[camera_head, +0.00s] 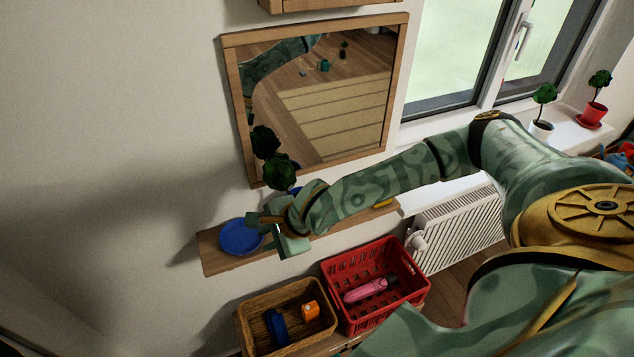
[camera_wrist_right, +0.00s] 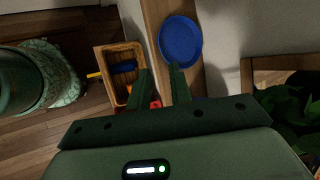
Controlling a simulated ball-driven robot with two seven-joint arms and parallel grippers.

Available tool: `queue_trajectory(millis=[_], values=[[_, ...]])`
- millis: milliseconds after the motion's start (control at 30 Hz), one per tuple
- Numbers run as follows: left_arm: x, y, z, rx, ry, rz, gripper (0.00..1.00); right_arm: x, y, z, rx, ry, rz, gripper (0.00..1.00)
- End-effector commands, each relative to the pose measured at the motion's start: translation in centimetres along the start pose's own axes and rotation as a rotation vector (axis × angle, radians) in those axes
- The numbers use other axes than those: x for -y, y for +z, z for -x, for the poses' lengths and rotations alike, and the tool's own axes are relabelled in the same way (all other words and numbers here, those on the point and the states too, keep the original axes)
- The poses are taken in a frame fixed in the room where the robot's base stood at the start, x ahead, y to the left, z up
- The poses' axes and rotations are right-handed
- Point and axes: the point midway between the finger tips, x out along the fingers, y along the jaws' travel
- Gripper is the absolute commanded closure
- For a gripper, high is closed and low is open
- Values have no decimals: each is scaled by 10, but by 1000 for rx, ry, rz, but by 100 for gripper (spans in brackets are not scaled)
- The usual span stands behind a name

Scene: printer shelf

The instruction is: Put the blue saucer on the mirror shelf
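The blue saucer (camera_head: 240,237) lies on the left end of the wooden mirror shelf (camera_head: 217,262), below the mirror (camera_head: 232,80). My right gripper (camera_head: 265,231) is beside the saucer's right edge, just above the shelf, with its fingers spread. In the right wrist view the saucer (camera_wrist_right: 181,41) shows whole beyond the fingertips. The two fingers (camera_wrist_right: 160,72) stand apart with nothing between them. One fingertip is close to the saucer's rim; I cannot tell if it touches. My left gripper is not in view.
A potted plant (camera_head: 280,172) stands on the shelf behind my right wrist. Below are a wooden box (camera_head: 255,303) with blue and orange things and a red basket (camera_head: 345,268) with a pink thing. A radiator (camera_head: 460,230) and window sill with plants are on the right.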

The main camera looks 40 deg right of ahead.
Motion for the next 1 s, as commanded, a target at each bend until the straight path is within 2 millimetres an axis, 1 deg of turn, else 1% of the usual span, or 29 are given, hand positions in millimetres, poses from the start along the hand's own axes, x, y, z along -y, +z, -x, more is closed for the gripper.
queue_trajectory(millis=[133,200,267,333,367,400,467,500,567,600,633,667,700,733,767,800,867,900,967,1000], values=[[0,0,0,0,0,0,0,0,0,0,0,0,0,79],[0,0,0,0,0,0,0,-1,4,-1,10,0,-19,79],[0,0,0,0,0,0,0,-4,16,-5,42,1,-84,79],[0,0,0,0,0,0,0,-8,42,-13,116,8,-242,79],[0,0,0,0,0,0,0,-11,57,-16,159,17,-340,79],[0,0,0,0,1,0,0,-15,80,-20,223,35,-493,79],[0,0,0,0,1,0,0,-18,112,-24,323,78,-758,79],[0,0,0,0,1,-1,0,-19,132,-25,387,118,-950,79],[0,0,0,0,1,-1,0,-18,154,-27,468,184,-1234,79],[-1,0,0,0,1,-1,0,-16,161,-30,509,226,-1422,79],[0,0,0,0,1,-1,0,-14,164,-33,533,256,-1564,79],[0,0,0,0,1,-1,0,-13,161,-41,547,280,-1711,79],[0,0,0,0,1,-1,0,-13,149,-55,550,301,-1915,79],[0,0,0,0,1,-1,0,-16,132,-72,535,301,-2077,79],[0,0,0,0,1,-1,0,-22,109,-92,506,286,-2241,79],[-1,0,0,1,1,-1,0,-34,79,-113,466,254,-2415,79],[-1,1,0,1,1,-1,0,-59,35,-141,398,192,-2640,79],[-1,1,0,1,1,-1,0,-83,5,-156,345,141,-2788,79],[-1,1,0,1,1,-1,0,-127,-41,-175,258,45,-3008,79],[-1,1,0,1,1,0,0,-163,-71,-183,-191,34,3116,79]])
